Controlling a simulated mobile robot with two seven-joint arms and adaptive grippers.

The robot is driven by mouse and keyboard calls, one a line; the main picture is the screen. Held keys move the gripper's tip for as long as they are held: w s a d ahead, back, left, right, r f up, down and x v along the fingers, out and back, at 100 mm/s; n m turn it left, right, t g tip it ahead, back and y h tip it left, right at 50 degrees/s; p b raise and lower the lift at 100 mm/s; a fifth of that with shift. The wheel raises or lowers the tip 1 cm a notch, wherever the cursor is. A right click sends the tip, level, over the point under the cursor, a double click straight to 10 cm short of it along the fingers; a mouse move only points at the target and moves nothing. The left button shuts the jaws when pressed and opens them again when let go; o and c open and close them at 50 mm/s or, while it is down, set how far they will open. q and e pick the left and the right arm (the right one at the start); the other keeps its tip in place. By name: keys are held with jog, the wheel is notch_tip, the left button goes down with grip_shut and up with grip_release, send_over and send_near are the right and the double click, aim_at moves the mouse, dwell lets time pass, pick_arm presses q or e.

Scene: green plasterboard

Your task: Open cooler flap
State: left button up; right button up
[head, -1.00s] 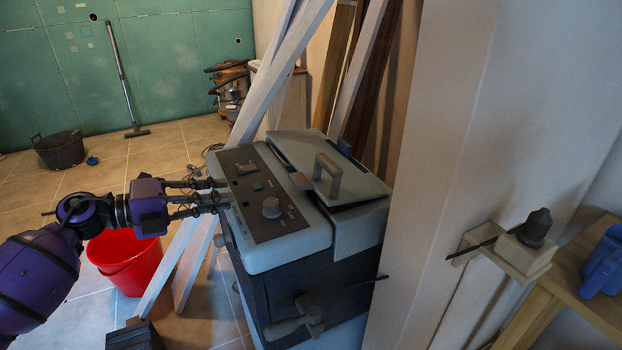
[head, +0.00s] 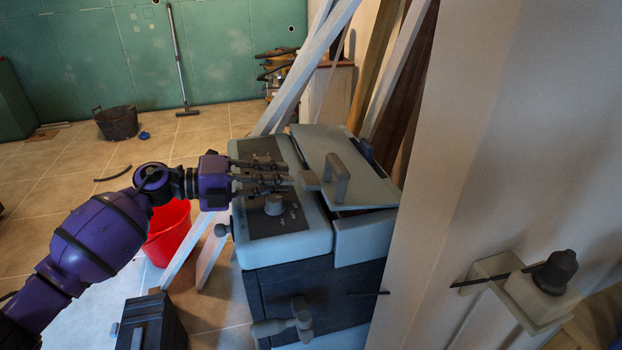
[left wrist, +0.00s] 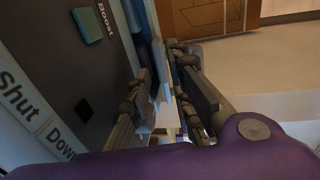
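The cooler (head: 290,237) is a blue-grey box with a dark lower body and a control panel on top. Its flap (head: 363,184) is a pale lid on the right of the top with an upright handle (head: 343,178). The flap lies nearly flat, with a dark gap along its near edge. My left gripper (head: 290,178) reaches over the control panel, fingers pointing right, short of a small grey tab (head: 307,181) at the flap's left edge. In the left wrist view its fingers (left wrist: 165,75) stand apart with nothing clearly between them. My right gripper is not in view.
A white wall or post (head: 450,180) stands close on the cooler's right. Leaning planks (head: 300,70) stand behind it. A red bucket (head: 170,232) and a black case (head: 150,320) are on the floor at left. Open tiled floor lies further left.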

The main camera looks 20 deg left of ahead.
aim_at(301, 180)
pick_arm(q)
jog(key=x, duration=0.6)
jog(key=shift+w+d+p, duration=0.2)
jog(key=shift+d+p, duration=0.05)
jog(key=shift+p, duration=0.05)
grip_shut()
